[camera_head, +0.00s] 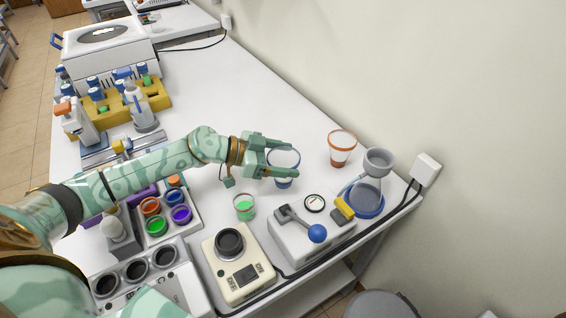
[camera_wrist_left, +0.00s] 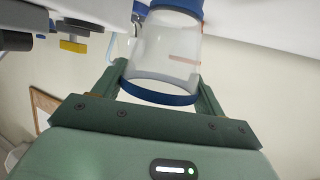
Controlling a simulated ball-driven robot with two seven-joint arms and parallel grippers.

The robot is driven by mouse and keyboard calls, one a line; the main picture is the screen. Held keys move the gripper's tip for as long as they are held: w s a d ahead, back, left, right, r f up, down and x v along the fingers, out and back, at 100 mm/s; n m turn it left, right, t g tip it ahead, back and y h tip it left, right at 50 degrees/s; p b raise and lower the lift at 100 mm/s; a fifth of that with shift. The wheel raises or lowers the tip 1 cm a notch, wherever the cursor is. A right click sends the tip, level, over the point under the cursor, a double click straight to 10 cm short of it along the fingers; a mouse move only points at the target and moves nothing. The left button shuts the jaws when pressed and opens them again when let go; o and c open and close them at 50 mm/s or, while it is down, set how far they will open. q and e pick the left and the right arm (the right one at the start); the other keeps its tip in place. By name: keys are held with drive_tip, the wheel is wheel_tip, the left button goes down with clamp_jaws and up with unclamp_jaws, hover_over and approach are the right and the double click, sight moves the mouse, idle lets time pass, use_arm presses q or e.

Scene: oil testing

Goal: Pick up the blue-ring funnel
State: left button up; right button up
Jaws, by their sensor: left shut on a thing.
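The blue-ring funnel (camera_head: 284,160) is a clear cup with a blue rim and a blue lower part. It is at the right-middle of the table in the head view. My left gripper (camera_head: 284,160) reaches in from the left, with its two green fingers on either side of the funnel's upper body, shut on it. In the left wrist view, the funnel (camera_wrist_left: 163,55) sits between the fingers of my left gripper (camera_wrist_left: 162,78), its blue rim towards the palm. Whether its base touches the table is unclear. My right gripper is not in view.
An orange-rimmed cup (camera_head: 342,148) stands right of the gripper. A grey hourglass-shaped vessel (camera_head: 371,180) stands on a blue base near the wall. A lever device (camera_head: 300,240), a scale (camera_head: 238,275) and a small green cup (camera_head: 244,207) are in front. Clear table lies behind.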

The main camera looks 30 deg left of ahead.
use_arm(q)
drive_tip(key=s+a+r+p, duration=0.1)
drive_tip(key=s+r+p, duration=0.5)
drive_tip(key=s+r, duration=0.4)
drive_tip(key=s, duration=0.4)
drive_tip(key=shift+a+r+p, duration=0.2)
drive_tip(key=shift+p, duration=0.1)
